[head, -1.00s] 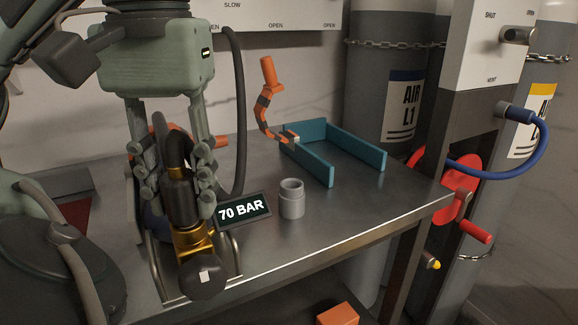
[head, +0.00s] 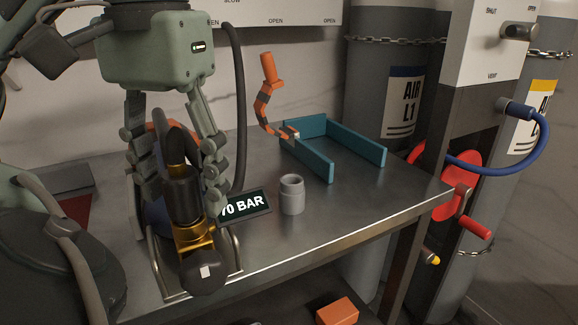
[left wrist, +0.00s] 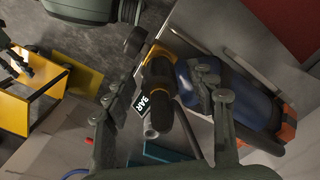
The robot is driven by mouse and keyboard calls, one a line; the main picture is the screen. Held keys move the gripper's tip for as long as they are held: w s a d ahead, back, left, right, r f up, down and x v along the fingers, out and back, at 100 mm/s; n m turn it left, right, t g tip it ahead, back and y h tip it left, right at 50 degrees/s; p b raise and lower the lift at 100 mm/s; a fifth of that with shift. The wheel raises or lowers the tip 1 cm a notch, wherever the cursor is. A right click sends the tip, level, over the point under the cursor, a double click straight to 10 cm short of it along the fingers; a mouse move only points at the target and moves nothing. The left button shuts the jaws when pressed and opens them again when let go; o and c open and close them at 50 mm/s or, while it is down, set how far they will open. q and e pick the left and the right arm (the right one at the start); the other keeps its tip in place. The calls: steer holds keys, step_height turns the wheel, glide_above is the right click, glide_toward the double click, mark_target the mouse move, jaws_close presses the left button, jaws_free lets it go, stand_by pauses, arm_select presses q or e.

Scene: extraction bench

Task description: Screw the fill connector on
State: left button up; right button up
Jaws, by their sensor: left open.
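The fill connector (head: 182,197) is a dark cylinder on the end of a black hose. It stands upright against the brass valve (head: 196,243), which has a black knob in front. My left gripper (head: 178,200) points down with its fingers on either side of the connector. The fingers are open, with a visible gap on both sides. The left wrist view also shows the connector (left wrist: 160,78) between the spread fingers, apart from both. The thread is hidden, so I cannot tell how tightly it is seated. My right gripper is not in view.
A blue cylinder (left wrist: 235,105) lies in a metal cradle (head: 236,262) on the steel bench. A 70 BAR display (head: 246,205), a grey cup-like piece (head: 292,195) and a teal open tray (head: 362,148) stand to the right. An orange-handled piece (head: 268,70) is behind.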

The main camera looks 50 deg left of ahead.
arm_select(q)
step_height(320, 180, up, 12)
stand_by(0.4)
steer(key=shift+f, duration=0.1)
stand_by(0.3)
